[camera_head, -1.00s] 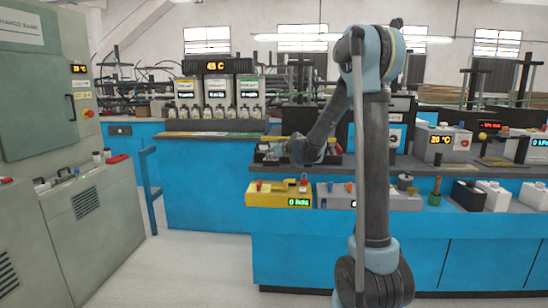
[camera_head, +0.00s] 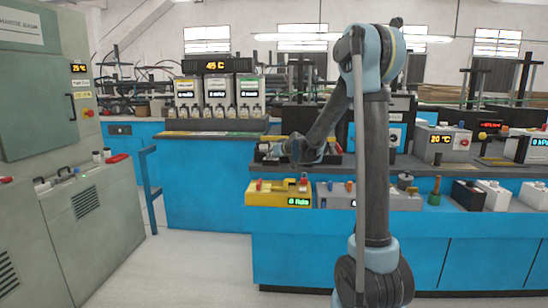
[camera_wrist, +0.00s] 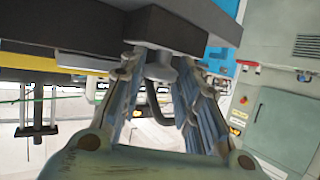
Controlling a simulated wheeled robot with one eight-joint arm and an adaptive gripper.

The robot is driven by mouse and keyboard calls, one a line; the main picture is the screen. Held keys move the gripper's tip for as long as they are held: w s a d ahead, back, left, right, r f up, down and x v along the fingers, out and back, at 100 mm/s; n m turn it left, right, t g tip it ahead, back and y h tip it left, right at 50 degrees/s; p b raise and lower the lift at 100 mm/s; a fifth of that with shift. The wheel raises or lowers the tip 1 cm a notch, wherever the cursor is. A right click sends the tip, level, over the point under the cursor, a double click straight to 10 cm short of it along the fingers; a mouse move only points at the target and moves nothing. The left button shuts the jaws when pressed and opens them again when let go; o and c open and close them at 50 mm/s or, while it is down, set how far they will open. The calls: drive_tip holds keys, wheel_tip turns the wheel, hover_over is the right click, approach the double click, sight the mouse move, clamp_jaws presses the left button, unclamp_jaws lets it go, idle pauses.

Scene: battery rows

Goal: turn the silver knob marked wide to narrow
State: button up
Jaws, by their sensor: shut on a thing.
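In the wrist view a grey round knob (camera_wrist: 160,70) sticks out from a dark grey block. My gripper (camera_wrist: 163,84) has one finger on each side of the knob and is shut on it. No marking on the knob can be read, and its pointer direction cannot be told. In the head view my gripper (camera_head: 284,151) reaches low over the back left of the near bench, at a dark tray-like unit (camera_head: 262,157). The knob itself cannot be made out there.
A yellow unit with a green display (camera_head: 275,200) stands on the bench's front shelf. A long grey unit (camera_head: 335,202) is beside it. A grey-green cabinet (camera_head: 90,210) stands at the left, with free floor (camera_head: 195,255) between it and the bench.

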drive_tip(key=shift+a+r+m+t+h, duration=0.1)
drive_tip(key=shift+a+m+t+h, duration=0.3)
drive_tip(key=shift+m+h, duration=0.6)
drive_tip(key=shift+a+m+t+h, duration=0.1)
drive_tip(key=shift+m+t+h, duration=0.6)
drive_tip(key=shift+h, duration=0.5)
drive_tip(key=shift+m+h, duration=0.6)
drive_tip(key=shift+m, duration=0.1)
drive_tip(key=shift+s+a+m+h, duration=0.15)
drive_tip(key=shift+a+m+h, duration=0.05)
drive_tip(key=shift+m+h, duration=1.4)
drive_tip(key=shift+h, duration=0.3)
drive_tip(key=o, duration=0.8)
drive_tip(key=v, duration=1.1)
drive_tip(key=shift+s+a+r, duration=0.1)
drive_tip(key=shift+s+r, duration=0.1)
drive_tip(key=shift+s, duration=0.15)
